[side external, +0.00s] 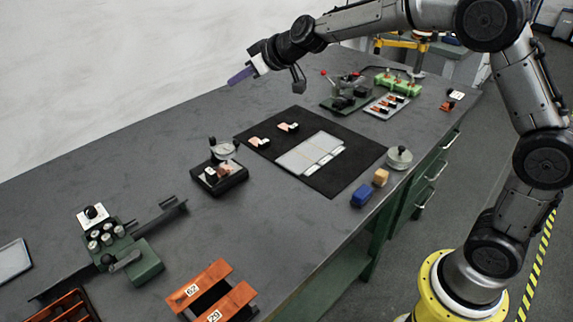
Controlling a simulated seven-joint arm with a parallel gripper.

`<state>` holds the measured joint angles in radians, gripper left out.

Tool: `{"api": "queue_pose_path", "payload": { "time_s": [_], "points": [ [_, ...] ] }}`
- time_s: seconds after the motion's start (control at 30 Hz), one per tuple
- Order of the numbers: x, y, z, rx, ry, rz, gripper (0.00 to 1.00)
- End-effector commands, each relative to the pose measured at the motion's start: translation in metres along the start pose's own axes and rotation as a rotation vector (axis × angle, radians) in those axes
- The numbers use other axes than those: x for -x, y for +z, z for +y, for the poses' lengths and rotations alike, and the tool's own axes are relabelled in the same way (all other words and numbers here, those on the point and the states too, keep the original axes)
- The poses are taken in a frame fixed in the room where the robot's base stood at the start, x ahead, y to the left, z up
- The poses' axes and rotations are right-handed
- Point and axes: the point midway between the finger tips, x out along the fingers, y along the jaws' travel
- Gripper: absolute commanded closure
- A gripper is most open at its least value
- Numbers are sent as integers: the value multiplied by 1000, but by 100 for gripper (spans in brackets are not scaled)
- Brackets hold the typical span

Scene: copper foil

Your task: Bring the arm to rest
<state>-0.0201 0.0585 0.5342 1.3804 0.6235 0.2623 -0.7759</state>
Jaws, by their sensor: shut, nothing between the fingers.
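My gripper (241,76) is at the upper middle of the side external view, held in the air above the far part of the bench (120,160). Its purple-grey fingers point left and slightly down. They are together, with nothing held between them. My arm reaches in from the right, and the gripper is apart from every object on the bench.
A black mat (350,181) bears pale plates (309,153) and small copper pieces. Beside it are a dial gauge stand (222,150), a blue block (362,195) and a round metal weight (399,157). A green fixture (142,266) stands front left.

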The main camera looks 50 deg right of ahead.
Motion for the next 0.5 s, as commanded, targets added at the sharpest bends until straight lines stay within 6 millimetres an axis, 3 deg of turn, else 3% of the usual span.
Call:
{"api": "queue_pose_path", "payload": {
  "time_s": [0.03, 0.07, 0.17, 0.23, 0.37, 0.5],
  "points": [
    [38, -16, -3, 21, 4, 34, 100],
    [56, -20, -5, 32, 4, 42, 100],
    [118, -18, -15, 51, -1, 49, 100],
    [158, -8, -24, 56, -6, 40, 100],
    [226, 33, -39, 50, -6, -5, 100],
    [282, 101, -53, 16, 10, -96, 100]
  ]
}}
